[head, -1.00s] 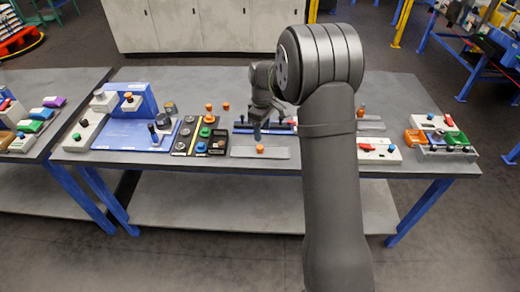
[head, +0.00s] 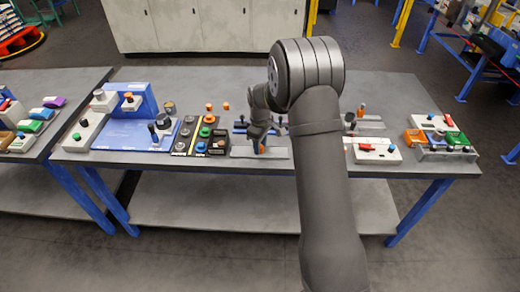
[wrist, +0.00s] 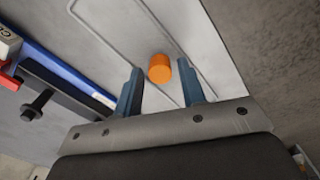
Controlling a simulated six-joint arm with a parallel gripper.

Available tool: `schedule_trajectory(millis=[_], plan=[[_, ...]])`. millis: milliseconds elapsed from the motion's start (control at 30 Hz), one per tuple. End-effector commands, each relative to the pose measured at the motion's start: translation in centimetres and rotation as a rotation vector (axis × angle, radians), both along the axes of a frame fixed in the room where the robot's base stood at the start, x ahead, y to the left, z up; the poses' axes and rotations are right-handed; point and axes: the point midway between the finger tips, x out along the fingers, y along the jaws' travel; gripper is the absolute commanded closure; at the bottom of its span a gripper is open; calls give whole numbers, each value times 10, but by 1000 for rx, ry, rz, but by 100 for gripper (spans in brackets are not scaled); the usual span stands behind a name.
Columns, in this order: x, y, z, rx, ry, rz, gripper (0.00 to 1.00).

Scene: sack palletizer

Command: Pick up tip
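The tip, apparently the small orange cylinder (wrist: 161,68), stands on a light grey plate (wrist: 221,58) in the wrist view. My gripper (wrist: 158,78) is open, with one blue-grey finger on each side of the orange cylinder. A gap shows between the cylinder and each finger. In the head view, my gripper (head: 258,147) is low over the grey plate (head: 277,154), and a bit of the orange cylinder (head: 262,149) shows beside it. Whether the fingers are level with the cylinder is hard to tell.
A blue rail with a black fixture (wrist: 62,90) lies left of the plate in the wrist view. In the head view, a black tray (head: 218,140) and colored buttons (head: 202,146) are left of my gripper, and a white box with a red handle (head: 372,150) is to the right.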

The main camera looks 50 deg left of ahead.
Motion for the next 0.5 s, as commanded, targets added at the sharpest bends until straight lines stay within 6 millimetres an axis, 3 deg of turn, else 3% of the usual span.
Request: schedule_trajectory(millis=[33,167,500], plan=[[0,0,0,0,0,0,73],[0,0,0,0,0,0,97],[0,0,3,1,-1,0,97]])
